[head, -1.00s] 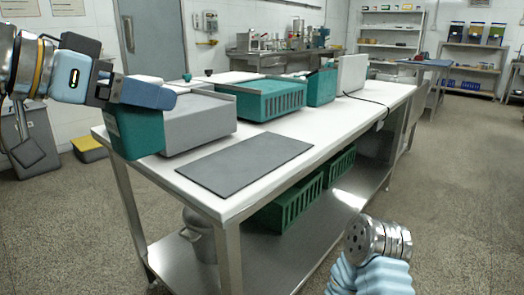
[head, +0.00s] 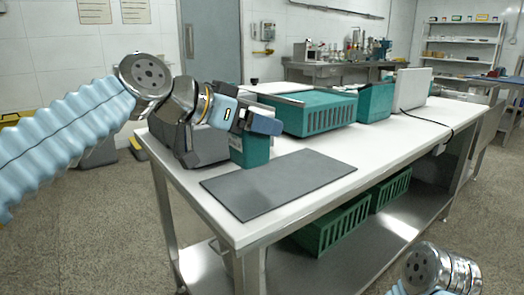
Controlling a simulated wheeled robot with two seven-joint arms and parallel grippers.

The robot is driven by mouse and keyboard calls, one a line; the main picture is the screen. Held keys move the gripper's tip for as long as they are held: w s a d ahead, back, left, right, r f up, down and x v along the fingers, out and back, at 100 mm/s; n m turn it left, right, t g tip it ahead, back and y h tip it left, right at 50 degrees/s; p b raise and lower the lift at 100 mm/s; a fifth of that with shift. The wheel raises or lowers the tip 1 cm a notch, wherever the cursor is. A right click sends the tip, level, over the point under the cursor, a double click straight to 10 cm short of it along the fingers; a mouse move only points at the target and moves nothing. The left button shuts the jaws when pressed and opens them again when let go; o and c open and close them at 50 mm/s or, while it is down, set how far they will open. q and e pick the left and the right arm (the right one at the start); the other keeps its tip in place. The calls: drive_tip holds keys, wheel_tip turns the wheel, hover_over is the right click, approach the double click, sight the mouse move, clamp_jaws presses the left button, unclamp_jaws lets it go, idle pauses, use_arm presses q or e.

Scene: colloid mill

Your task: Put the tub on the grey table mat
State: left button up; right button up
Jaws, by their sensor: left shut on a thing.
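The teal tub (head: 250,151) hangs upright below my left gripper (head: 262,122), which is shut on its upper part. The gripper hides the tub's top. The grey table mat (head: 285,184) lies flat and bare on the white worktop. In the picture, the tub's bottom is close to the mat's far left edge. I cannot tell whether the tub touches the worktop. Part of my right arm shows at the bottom right, but its gripper is out of view.
A grey box (head: 205,146) stands behind my left wrist. A teal crate (head: 315,114) and another teal container (head: 375,102) stand at the back of the worktop (head: 385,148). Green crates (head: 332,226) sit on the lower shelf. A cable runs near the white panel (head: 412,88).

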sight(230, 141)
use_arm(q)
drive_tip(key=shift+w+d+f, duration=0.2)
drive_tip(key=shift+w+f, duration=0.2)
drive_tip(key=shift+f, duration=0.1)
drive_tip(key=f, duration=0.1)
drive_tip(key=w+f+b, duration=0.1)
drive_tip(key=f, duration=0.3)
drive_tip(key=shift+w+d, duration=0.2)
drive_tip(key=shift+d, duration=0.2)
drive_tip(key=shift+b, duration=0.35)
drive_tip(key=o, duration=0.9)
drive_tip(key=shift+f, duration=0.2)
drive_tip(key=o, duration=0.4)
drive_tip(key=shift+r, duration=0.1)
drive_tip(key=shift+o, duration=0.2)
drive_tip(key=shift+r, duration=0.15)
drive_tip(key=v, duration=1.2)
